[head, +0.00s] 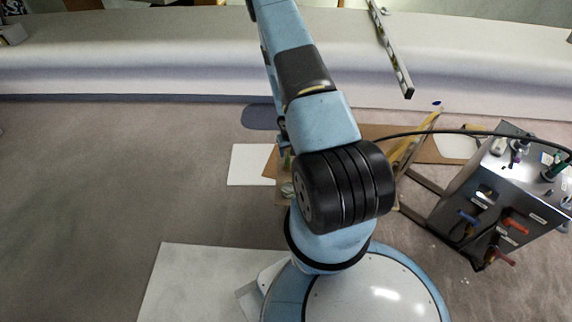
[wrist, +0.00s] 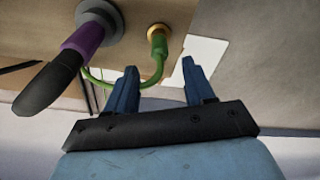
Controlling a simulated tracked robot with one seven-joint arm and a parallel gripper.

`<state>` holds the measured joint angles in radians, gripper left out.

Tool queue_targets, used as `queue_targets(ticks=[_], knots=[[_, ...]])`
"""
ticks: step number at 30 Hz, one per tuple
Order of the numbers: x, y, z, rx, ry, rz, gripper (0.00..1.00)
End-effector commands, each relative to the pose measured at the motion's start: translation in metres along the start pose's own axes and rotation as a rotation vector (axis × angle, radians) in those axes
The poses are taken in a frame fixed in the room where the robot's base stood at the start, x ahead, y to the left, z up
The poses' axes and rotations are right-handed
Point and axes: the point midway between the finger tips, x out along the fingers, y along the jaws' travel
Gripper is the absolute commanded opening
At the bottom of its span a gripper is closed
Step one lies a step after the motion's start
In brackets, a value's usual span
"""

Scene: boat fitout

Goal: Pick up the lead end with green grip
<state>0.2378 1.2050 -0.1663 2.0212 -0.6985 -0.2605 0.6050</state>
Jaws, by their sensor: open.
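A lead end with a green grip (wrist: 158,44) shows in the wrist view, with a brass-coloured ring at its upper end against a tan surface. Its green cable (wrist: 103,82) loops down and to the left. My gripper (wrist: 159,67) is open, its two blue fingers apart. In the head view my arm covers most of this spot, and my gripper cannot be made out clearly.
In the wrist view, a purple and black handle (wrist: 82,42) in a grey collar stands left of the green grip, close to my left finger. In the head view, a metal box (head: 485,195) with coloured fittings stands at right. A spirit level (head: 396,58) lies behind.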

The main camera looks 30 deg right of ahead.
Motion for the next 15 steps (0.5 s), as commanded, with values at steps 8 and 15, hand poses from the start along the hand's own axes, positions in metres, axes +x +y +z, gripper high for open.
queue_targets(ticks=[8, 15], knots=[[0.024, 0.001, 0.0, 0.0, 0.0, 0.001, 0.53], [0.04, -0.001, 0.0, -0.004, -0.001, 0.0, 0.53]])
